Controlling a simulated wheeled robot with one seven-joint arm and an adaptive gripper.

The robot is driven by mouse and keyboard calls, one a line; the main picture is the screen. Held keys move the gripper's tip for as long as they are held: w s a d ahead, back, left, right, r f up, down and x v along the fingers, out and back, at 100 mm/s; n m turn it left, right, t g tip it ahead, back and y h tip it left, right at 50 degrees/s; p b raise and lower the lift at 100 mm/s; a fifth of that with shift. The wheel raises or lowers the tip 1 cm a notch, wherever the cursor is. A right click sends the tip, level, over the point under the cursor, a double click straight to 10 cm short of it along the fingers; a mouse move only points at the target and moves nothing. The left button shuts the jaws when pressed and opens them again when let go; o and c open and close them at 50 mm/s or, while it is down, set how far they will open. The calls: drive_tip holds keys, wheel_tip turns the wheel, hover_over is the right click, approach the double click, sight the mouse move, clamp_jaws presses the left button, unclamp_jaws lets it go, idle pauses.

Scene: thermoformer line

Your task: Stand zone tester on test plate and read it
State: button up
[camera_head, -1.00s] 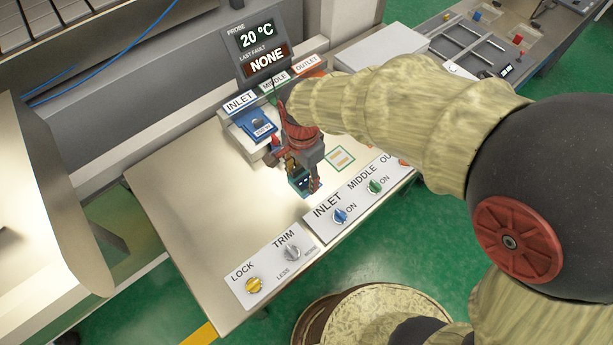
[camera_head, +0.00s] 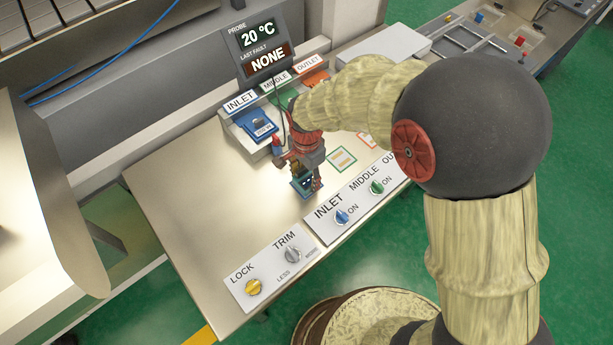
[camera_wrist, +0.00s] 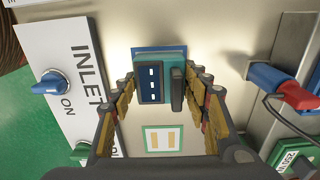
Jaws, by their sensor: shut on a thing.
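My gripper (camera_wrist: 163,103) is shut on the zone tester (camera_wrist: 175,58), a teal block with a dark upright bar and a dark face showing three pale lit marks. The tester (camera_head: 301,185) also shows below my gripper (camera_head: 304,180) in the head view, near the worktop's front panels. It appears upright, over a blue-edged plate (camera_wrist: 146,50) that it mostly covers. Whether it touches the plate or hangs just above cannot be told. A green-edged plate (camera_wrist: 162,138) with two pale bars lies bare beside it.
The display (camera_head: 260,45) reads 20 °C, last fault NONE. The INLET block (camera_head: 255,124) stands behind, near a red-and-blue probe (camera_wrist: 283,84) with a cable. Front panels carry a blue INLET knob (camera_head: 342,217), a green knob (camera_head: 377,187) and a yellow LOCK knob (camera_head: 253,287). The worktop's left is clear.

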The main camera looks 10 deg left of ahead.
sight(307, 178)
drive_tip(key=shift+f, duration=0.1)
drive_tip(key=o, duration=1.3)
wheel_tip(307, 178, up, 12)
drive_tip(key=shift+r+p, duration=0.15)
drive_tip(key=shift+p, duration=0.75)
